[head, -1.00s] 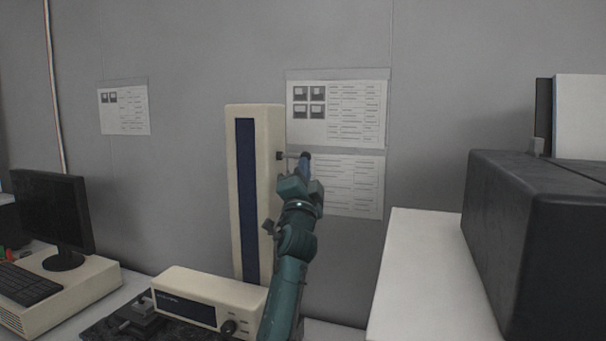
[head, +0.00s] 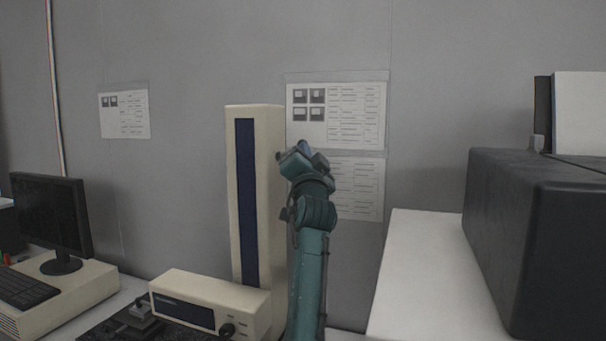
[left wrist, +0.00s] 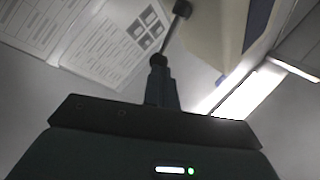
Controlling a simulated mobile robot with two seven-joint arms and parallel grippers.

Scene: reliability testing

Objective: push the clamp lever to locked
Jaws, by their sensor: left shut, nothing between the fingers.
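The clamp lever shows in the left wrist view as a thin rod (left wrist: 171,34) with a dark knob at its near end, joined to a dark block by the pale column (left wrist: 205,40). In the head view the column (head: 262,190) stands upright, and my left gripper (head: 303,147) is at its right side, hiding most of the lever. In the left wrist view my left gripper (left wrist: 158,66) is shut and empty. Its fingertips overlap the knob; I cannot tell whether they touch. My right gripper is not in view.
A pale instrument box (head: 205,298) sits at the column's foot. A monitor (head: 52,215) stands at left. A large black box (head: 535,230) rests on a white surface (head: 420,270) at right. Printed sheets (head: 337,115) hang on the wall behind my arm.

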